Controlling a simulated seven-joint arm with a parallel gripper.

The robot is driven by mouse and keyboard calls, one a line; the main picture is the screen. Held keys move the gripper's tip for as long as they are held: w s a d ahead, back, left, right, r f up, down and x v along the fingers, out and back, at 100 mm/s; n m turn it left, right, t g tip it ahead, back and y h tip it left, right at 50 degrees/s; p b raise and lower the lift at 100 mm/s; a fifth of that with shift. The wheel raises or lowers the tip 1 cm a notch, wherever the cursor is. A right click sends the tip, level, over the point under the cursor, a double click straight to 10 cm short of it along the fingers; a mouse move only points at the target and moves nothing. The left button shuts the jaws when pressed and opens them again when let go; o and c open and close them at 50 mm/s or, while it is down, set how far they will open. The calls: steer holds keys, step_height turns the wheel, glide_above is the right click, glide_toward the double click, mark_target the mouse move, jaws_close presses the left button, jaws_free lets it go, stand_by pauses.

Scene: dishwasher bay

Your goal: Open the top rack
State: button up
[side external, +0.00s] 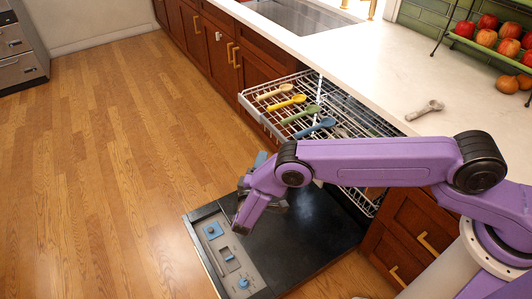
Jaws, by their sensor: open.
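The top rack (258,119) is a white wire rack with a pale front edge. It stands partly out from under the counter, above the lowered dishwasher door (310,232). A tan spoon (274,92), a yellow spoon (287,103), a green spoon (300,115) and a blue spoon (315,128) lie across it. My gripper (256,208) is open, above the door and lower in the picture than the rack's front edge. It appears apart from the rack. My purple arm covers the rack's near right part, and the fingertips are hard to make out.
The door's control panel (228,262) with blue knobs faces up. The counter (390,75) holds a grey utensil (425,110) and a fruit stand (485,50). Wooden cabinets (255,67) flank the bay. The wooden floor (110,160) left of the door is clear.

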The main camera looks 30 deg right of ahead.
steer(key=shift+v, duration=1.25)
steer(key=shift+r, duration=0.1)
steer(key=s+d+r+g+y, duration=0.2)
steer(key=s+d+r+g, duration=0.15)
steer(key=r, duration=0.45)
steer(key=s+d+r+g+y, duration=0.15)
steer(key=s+r+g, duration=0.25)
steer(key=r, duration=0.5)
steer(key=s+d+r+n+g+y, duration=0.1)
steer(key=s+d+r+y, duration=0.2)
steer(key=s, duration=0.6)
steer(key=s+d+r+n+g+y, duration=0.1)
steer(key=s+d+r+g+y, duration=0.1)
steer(key=s+d, duration=0.3)
steer(key=s+d+r+n+g+y, duration=0.1)
steer(key=s+d+r+y, duration=0.3)
steer(key=s, duration=0.9)
steer(key=shift+d+n+g+y, duration=0.35)
steer(key=shift+d+g, duration=0.2)
steer(key=shift+d, duration=0.1)
